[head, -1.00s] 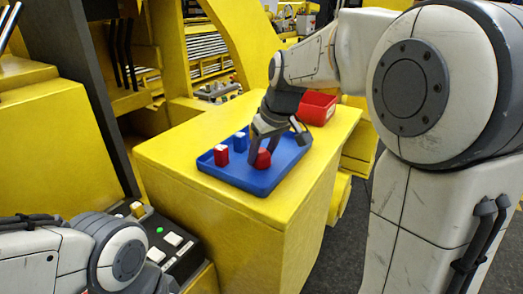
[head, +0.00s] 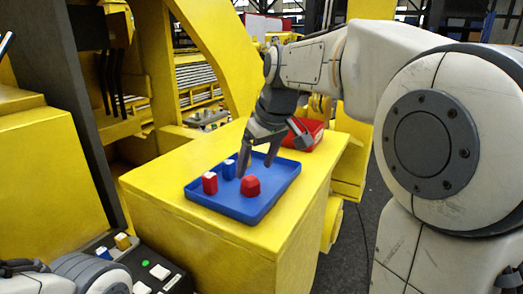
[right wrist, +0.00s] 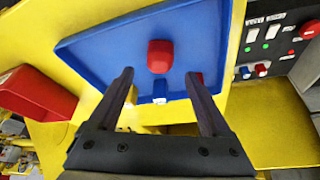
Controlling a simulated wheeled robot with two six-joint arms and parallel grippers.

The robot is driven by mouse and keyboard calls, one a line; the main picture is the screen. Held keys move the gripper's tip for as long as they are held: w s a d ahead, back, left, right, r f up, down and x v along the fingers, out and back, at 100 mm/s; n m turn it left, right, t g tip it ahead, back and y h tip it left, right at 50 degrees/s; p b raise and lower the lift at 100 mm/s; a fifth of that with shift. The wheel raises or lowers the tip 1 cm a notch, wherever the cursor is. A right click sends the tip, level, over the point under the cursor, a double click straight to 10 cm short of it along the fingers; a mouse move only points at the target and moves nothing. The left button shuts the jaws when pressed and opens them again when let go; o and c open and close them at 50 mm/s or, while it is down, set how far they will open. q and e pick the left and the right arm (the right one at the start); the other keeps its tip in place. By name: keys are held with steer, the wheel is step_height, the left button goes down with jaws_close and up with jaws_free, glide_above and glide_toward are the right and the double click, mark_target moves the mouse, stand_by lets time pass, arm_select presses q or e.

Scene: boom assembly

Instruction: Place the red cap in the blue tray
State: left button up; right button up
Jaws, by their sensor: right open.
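The red cap (head: 250,187) rests on the floor of the blue tray (head: 272,202), toward its front side. It also shows in the right wrist view (right wrist: 160,56), with blue tray floor around it. My right gripper (head: 255,171) is open and empty, above the tray and just behind the cap, apart from it. My left gripper is out of view.
A red block (head: 209,184) and a blue block (head: 229,169), both white-topped, stand in the tray's left part. A red bin (head: 306,136) sits behind the tray on the yellow cabinet (head: 160,190). A button panel (head: 150,268) stands at lower left.

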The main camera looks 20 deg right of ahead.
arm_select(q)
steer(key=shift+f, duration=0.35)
arm_select(e)
steer(key=v, duration=0.6)
steer(key=shift+r, duration=0.1)
